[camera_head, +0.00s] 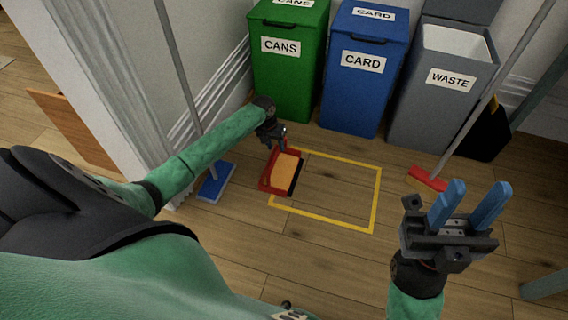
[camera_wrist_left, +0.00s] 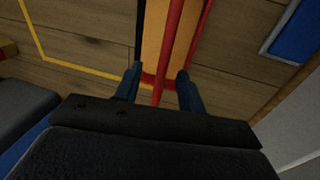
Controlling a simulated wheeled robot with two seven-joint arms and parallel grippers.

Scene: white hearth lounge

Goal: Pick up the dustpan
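The red dustpan with an orange inside (camera_head: 285,171) lies on the floor across the left side of a yellow outlined rectangle (camera_head: 377,200). My left gripper (camera_head: 282,143) is at the dustpan's far end, in front of the green bin. In the left wrist view, its two blue fingers stand apart on either side of the dustpan's red handle (camera_wrist_left: 168,55), with gaps visible. The dustpan's orange pan shows beyond the fingertips. My right gripper (camera_head: 467,204) is open and empty, above the floor at the right.
A green CANS bin (camera_head: 284,82), a blue CARD bin (camera_head: 351,95) and a grey WASTE bin (camera_head: 427,110) stand along the wall. A blue broom (camera_head: 215,182) is at the left. A red broom (camera_head: 428,179) is at the right. The rectangle's middle is clear floor.

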